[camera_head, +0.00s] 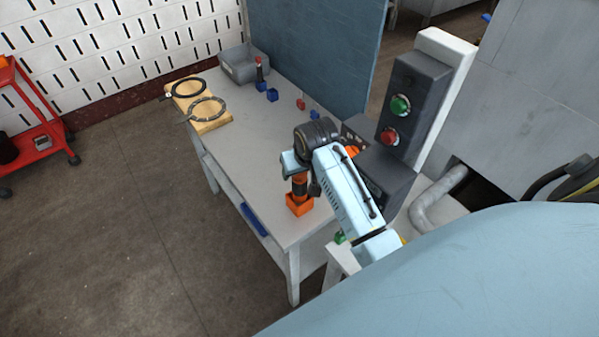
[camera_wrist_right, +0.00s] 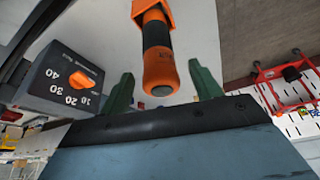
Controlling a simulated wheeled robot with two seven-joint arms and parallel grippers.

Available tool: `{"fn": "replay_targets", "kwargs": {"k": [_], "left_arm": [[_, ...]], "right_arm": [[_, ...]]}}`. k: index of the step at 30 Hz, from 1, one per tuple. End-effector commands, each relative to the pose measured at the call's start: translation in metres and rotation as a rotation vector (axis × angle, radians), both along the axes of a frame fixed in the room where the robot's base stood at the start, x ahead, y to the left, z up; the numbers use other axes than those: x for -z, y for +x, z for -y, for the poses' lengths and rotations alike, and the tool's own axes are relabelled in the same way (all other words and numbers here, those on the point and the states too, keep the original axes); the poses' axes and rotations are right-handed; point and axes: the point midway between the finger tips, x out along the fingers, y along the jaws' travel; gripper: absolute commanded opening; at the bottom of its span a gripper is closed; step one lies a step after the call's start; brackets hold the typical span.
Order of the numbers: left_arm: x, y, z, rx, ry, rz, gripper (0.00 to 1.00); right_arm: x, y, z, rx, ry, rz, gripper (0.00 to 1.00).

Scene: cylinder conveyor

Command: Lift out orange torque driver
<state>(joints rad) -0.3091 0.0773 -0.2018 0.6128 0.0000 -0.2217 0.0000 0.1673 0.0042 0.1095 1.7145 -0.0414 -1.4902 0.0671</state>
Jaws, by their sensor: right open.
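The orange torque driver (camera_head: 300,185) has a dark band and stands upright in an orange holder (camera_head: 299,206) near the table's front corner. My right gripper (camera_head: 296,165) is over the driver's top in the head view, where the arm hides much of it. In the right wrist view, the driver's orange and black handle (camera_wrist_right: 158,65) lies between the two green fingers of the right gripper (camera_wrist_right: 161,72). The fingers are spread, with visible gaps on both sides of the handle. The orange holder also shows in the wrist view (camera_wrist_right: 152,10). My left gripper is not in view.
A dark box with an orange dial (camera_wrist_right: 65,80) stands close beside the driver. A panel with green and red buttons (camera_head: 410,105) rises to the right. A red-topped driver (camera_head: 260,72), grey bin (camera_head: 238,68) and wooden board with rings (camera_head: 212,124) sit farther back. The table's middle is clear.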

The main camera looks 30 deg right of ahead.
Motion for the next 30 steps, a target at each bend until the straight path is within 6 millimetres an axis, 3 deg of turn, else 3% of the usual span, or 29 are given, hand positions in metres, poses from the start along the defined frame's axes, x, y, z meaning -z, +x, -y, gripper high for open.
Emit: {"fn": "replay_targets", "kwargs": {"k": [3,9,21,30], "left_arm": [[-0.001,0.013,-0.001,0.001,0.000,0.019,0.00],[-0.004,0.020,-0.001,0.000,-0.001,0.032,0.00],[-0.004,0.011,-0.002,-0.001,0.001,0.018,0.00],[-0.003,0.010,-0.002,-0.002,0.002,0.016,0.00]], "right_arm": [[0.018,0.007,0.002,0.000,-0.001,-0.002,0.63],[0.034,0.014,0.003,0.000,-0.001,0.000,0.63],[0.040,0.016,0.003,0.000,0.000,0.001,0.63],[0.040,0.016,0.003,0.000,0.000,0.001,0.27]]}}
